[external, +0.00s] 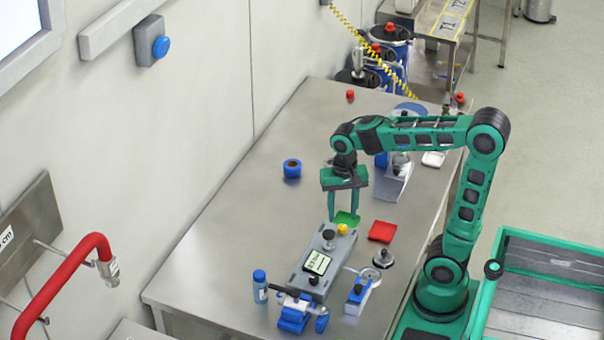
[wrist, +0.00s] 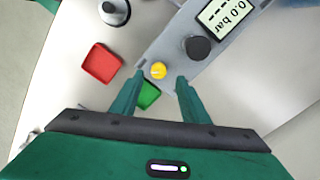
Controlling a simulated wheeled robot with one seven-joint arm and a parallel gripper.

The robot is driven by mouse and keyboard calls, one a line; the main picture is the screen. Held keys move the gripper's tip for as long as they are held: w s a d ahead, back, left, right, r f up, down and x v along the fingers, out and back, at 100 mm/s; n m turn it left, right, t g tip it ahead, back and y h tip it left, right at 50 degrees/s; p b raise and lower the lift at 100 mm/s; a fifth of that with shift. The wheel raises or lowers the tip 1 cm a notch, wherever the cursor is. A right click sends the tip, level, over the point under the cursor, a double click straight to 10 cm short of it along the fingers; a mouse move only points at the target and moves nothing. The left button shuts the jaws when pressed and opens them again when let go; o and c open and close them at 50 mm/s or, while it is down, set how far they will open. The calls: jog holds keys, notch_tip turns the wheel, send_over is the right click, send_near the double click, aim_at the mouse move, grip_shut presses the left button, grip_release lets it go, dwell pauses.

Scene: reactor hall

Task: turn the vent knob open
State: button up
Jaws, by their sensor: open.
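A grey device (external: 300,275) lies on the steel table, with a lit display (external: 317,262) that reads 0.0 bar in the wrist view (wrist: 222,18). A small yellow knob (external: 342,229) sits at its far end, also in the wrist view (wrist: 158,70). A larger black knob (external: 328,236) stands between it and the display, and shows in the wrist view (wrist: 197,47). No label tells me which one is the vent knob. My gripper (external: 344,216) is open and empty, pointing down near the yellow knob. In the wrist view the yellow knob appears between the fingertips (wrist: 156,80).
A green tray (external: 347,217) lies just beyond the device, and a red tray (external: 382,231) to its right. A black-knobbed weight-like piece (external: 383,259), a blue-and-white item (external: 358,295) and a blue bottle (external: 260,287) stand nearby. The table's left side is mostly clear.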

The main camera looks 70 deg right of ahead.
aim_at(341, 226)
notch_tip(341, 226, up, 6)
jog(key=shift+r, duration=0.25)
dwell(0.5)
jog(key=s+d+f+n, duration=0.1)
jog(key=s+d+f, duration=0.2)
jog(key=s+f, duration=0.1)
jog(key=s+d+f+n, duration=0.2)
jog(key=s+d+f, duration=0.1)
jog(key=s, duration=0.4)
jog(key=s+d+f+n, duration=0.2)
jog(key=s+d+f, duration=0.1)
jog(key=s+f, duration=0.2)
jog(key=shift+s+d+f, duration=0.2)
jog(key=shift+s+f, duration=0.1)
jog(key=shift+s, duration=0.45)
jog(key=shift+w+f, duration=0.25)
jog(key=shift+w, duration=0.45)
